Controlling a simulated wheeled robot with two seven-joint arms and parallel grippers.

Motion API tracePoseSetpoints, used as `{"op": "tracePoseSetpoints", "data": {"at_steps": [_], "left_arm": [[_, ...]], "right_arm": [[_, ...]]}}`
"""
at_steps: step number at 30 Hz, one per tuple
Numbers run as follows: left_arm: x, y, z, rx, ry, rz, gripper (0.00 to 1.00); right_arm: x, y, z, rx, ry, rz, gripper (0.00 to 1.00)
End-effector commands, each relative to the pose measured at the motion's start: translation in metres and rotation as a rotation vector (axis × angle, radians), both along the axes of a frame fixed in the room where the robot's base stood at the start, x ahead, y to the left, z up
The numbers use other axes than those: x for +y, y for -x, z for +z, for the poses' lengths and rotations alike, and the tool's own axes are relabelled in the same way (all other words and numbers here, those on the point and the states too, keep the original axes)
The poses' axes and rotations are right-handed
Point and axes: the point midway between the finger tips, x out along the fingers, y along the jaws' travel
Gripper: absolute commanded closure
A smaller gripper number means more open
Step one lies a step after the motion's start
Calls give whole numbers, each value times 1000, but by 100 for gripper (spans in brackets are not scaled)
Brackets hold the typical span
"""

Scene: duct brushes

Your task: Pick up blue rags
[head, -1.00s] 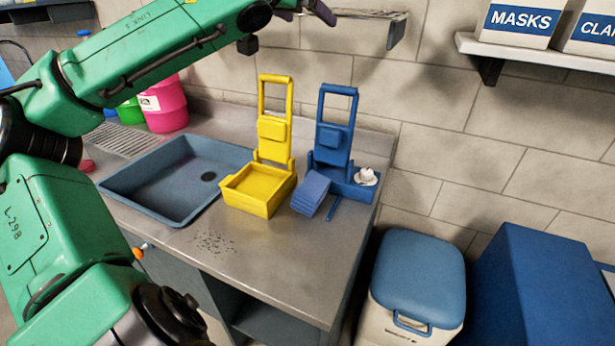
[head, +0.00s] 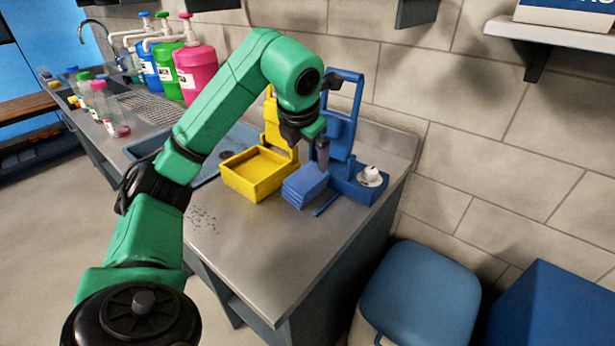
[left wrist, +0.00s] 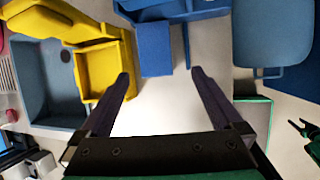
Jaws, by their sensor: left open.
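The blue rags (head: 305,186) lie as a folded stack on the steel counter, against the front of the blue press bucket (head: 360,186). In the left wrist view the rags (left wrist: 154,48) show as a blue rectangle beyond the fingers, a little left of the middle. My left gripper (head: 322,160) is above the rags in the head view, pointing down. In the left wrist view the left gripper (left wrist: 160,80) is open with nothing between its fingers.
The yellow press bucket (head: 258,176) stands left of the rags. A thin blue bar (head: 326,204) lies right of them. A small white item (head: 371,174) sits on the blue bucket. A sink (head: 150,148) is further left. The front counter is mostly clear.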

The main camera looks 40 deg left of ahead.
Motion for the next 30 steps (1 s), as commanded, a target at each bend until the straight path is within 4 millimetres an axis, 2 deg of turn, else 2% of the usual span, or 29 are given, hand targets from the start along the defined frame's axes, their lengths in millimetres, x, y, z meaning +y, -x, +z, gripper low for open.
{"op": "tracePoseSetpoints", "data": {"at_steps": [4, 9, 17, 21, 24, 29, 30], "left_arm": [[10, -6, -25, 19, -17, 16, 0], [21, -22, -64, 17, -14, 15, 0], [32, -35, -98, 15, -13, 16, 0], [39, -44, -122, 14, -10, 16, 0], [42, -48, -131, 11, -12, 15, 0], [42, -48, -132, 9, -13, 15, 0], [42, -48, -132, 9, -13, 15, 8]], "right_arm": [[-1, 1, -3, 2, 0, 0, 40], [2, 5, -3, 9, -2, -1, 40], [8, 5, 3, 7, -10, -3, 40], [7, 4, 8, 7, -10, -2, 40], [7, 4, 9, 6, -10, -2, 40], [6, 3, 8, 5, -8, -1, 40], [6, 3, 8, 5, -7, -1, 40]]}}
